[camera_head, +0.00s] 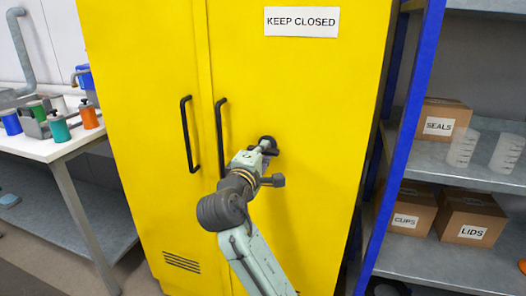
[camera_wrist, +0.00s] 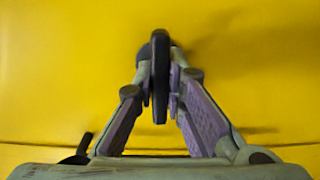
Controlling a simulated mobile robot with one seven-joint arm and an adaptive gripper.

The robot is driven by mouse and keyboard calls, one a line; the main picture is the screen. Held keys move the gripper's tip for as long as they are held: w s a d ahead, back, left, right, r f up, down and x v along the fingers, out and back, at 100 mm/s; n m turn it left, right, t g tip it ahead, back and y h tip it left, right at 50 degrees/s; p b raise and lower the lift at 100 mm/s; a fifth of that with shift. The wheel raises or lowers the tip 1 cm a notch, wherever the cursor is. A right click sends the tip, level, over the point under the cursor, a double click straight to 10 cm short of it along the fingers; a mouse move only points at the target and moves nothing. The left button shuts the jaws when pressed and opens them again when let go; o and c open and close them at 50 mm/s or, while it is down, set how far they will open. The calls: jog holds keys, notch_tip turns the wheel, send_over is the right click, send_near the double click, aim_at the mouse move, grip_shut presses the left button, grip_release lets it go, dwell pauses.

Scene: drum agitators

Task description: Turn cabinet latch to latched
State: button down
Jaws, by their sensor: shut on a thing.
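The yellow cabinet (camera_head: 300,85) stands upright with its two doors closed. The black cabinet latch (camera_head: 268,141) is on the right door, right of the black door handles. My gripper (camera_head: 263,150) is at the latch and partly hides it in the head view. In the wrist view the latch (camera_wrist: 160,75) is a dark upright bar against the yellow door. My gripper (camera_wrist: 161,90) is shut on it, with one finger on each side. Whether the latch is latched cannot be told from its marks.
Two black door handles (camera_head: 187,135) (camera_head: 221,140) stand out left of my arm. A blue-posted shelf (camera_head: 405,140) with boxes and clear beakers is close on the right. A white table (camera_head: 55,145) with coloured bottles is on the left.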

jog(key=shift+m, duration=0.4)
jog(key=m, duration=0.3)
jog(key=shift+a+f+b, duration=0.1)
jog(key=shift+b, duration=0.2)
jog(key=m, duration=0.5)
jog(key=m+b, duration=0.1)
jog(key=m, duration=0.4)
jog(key=shift+m+b, duration=0.6)
jog(key=shift+m, duration=1.4)
jog(key=c, duration=1.6)
grip_release()
jog(key=shift+c, duration=0.2)
